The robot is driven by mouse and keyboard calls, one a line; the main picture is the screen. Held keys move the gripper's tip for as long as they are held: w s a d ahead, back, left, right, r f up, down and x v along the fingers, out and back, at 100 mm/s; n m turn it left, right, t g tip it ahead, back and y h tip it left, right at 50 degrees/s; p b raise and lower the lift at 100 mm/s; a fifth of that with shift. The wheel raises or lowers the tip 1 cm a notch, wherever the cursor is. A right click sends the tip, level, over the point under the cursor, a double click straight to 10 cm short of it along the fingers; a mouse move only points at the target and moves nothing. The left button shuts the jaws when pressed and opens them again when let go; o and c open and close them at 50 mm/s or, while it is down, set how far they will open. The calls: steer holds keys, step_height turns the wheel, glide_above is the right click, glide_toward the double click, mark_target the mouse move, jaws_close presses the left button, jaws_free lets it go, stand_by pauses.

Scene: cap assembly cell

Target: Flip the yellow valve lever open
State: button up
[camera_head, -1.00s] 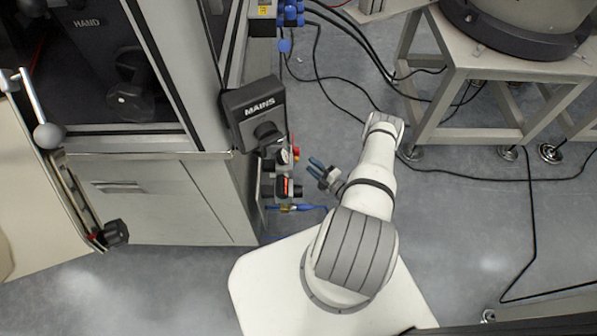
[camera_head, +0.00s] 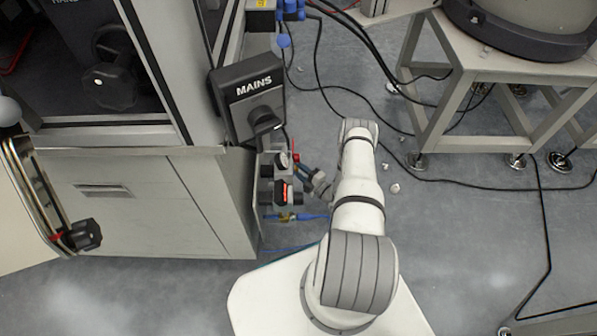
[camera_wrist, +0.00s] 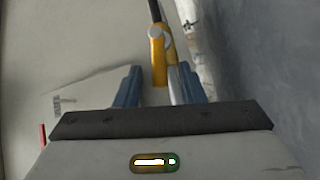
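In the wrist view, a yellow valve lever (camera_wrist: 158,68) hangs from a round grey pivot and points down the picture toward my gripper (camera_wrist: 158,78). More yellow valve body shows just right of it. My two blue fingers are spread wide, one on each side of the lever's lower end. The gripper is open, and I see no clear contact with the lever. In the head view, my gripper (camera_head: 306,173) is small and partly hidden by my arm, close to the equipment on the cabinet's side. The lever cannot be made out there.
A black MAINS switch box (camera_head: 249,98) sits on the cabinet (camera_head: 150,203) corner, above a dark unit with a red display (camera_head: 284,193). A blue hose (camera_head: 310,217) runs below it. A white table frame (camera_head: 450,100) stands at right. Cables cross the floor.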

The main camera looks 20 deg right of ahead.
steer(key=shift+c, duration=0.3)
jaws_close()
steer(key=f+n+t+b, duration=0.1)
steer(key=b, duration=0.3)
steer(key=shift+y, duration=0.4)
steer(key=shift+n, duration=0.3)
steer(key=shift+o, duration=0.3)
jaws_free()
